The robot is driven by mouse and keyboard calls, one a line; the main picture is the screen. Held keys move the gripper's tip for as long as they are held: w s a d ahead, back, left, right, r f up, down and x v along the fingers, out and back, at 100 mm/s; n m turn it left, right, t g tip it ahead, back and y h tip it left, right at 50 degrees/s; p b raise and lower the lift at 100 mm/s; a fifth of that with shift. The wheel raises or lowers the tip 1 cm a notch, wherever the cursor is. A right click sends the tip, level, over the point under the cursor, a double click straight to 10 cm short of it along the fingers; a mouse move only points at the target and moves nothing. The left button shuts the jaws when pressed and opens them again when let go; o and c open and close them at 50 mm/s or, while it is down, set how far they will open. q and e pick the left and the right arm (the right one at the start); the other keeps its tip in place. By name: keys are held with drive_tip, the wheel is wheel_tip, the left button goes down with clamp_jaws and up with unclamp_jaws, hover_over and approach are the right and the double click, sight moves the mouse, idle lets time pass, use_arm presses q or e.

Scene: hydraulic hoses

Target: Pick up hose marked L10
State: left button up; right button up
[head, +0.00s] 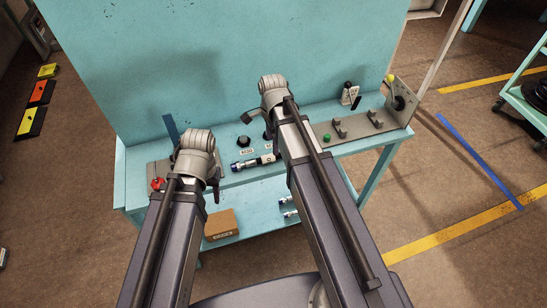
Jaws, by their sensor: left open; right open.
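A short hose piece (254,162) with metallic and blue-ringed ends lies on the teal bench between my two arms. Small white labels stand behind it, too small to read, so I cannot tell which hose is marked L10. My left gripper (214,188) is over the bench's left part, left of the hose piece, open and mostly hidden behind its wrist. My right gripper (267,133) is above the bench behind the hose piece, open and largely hidden by its own wrist. Neither gripper visibly holds anything.
The teal bench (135,164) has a tall back panel (230,60). A red knob (157,183) is at left; hooked brackets (340,128), a green button (327,138) and a yellow-knobbed lever (391,79) are at right. A cardboard box (221,225) and metal fittings (289,207) sit lower down.

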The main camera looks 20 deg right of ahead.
sight(274, 157)
drive_tip(key=shift+f+b, duration=0.75)
drive_tip(key=shift+f, duration=0.3)
drive_tip(key=shift+f, duration=0.1)
wheel_tip(274, 157, down, 5)
drive_tip(key=b, duration=0.5)
drive_tip(key=shift+s+d, duration=0.1)
drive_tip(key=shift+d, duration=0.05)
clamp_jaws()
